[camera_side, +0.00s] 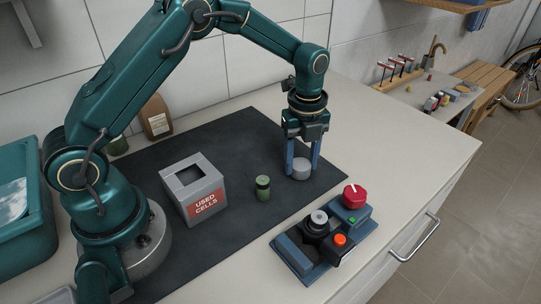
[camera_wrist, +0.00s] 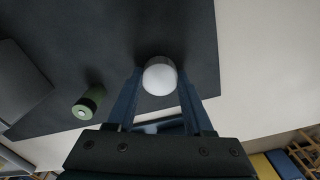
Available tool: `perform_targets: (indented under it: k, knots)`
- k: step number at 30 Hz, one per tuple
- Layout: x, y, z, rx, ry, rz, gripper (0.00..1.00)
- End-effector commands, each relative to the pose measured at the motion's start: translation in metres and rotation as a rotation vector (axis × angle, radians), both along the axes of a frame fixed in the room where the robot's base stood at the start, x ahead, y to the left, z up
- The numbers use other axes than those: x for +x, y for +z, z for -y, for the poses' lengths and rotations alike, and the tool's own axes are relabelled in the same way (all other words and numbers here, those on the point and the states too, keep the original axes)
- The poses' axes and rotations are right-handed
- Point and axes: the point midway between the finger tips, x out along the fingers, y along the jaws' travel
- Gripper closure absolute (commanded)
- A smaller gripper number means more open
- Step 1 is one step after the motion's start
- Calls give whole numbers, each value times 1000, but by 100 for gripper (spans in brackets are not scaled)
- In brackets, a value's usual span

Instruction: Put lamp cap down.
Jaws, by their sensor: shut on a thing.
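The lamp cap (camera_side: 301,169) is a short, light grey cylinder between the two blue fingers of my gripper (camera_side: 303,166). My gripper is shut on it, pointing down over the right part of the dark mat (camera_side: 240,135). The cap is at or just above the mat; I cannot tell whether it touches. In the wrist view the cap (camera_wrist: 160,76) shows as a pale round top between the fingertips (camera_wrist: 160,85).
A green cell (camera_side: 263,188) stands on the mat left of my gripper. The grey "USED CELLS" box (camera_side: 194,190) is farther left. A device with a red knob (camera_side: 354,196) and orange button (camera_side: 340,240) stands in front. The mat behind is clear.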

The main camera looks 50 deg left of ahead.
Motion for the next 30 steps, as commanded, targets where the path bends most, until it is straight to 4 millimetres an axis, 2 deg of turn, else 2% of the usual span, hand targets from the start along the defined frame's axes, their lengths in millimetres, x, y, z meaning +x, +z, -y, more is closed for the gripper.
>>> perform_targets:
  k: [10, 11, 12, 13, 23, 26, 30]
  knots:
    - [0, -3, 0, 0, 0, 0, 99]
    - [0, -4, 0, 0, 0, 0, 45]
    - [0, -3, 0, 0, 0, 0, 29]
    - [0, -3, 0, 0, 0, 0, 19]
    - [0, -2, 0, 1, 0, 1, 19]
    - [1, 4, 0, 0, 0, 3, 19]
    - [1, 26, 0, 0, 0, 6, 19]
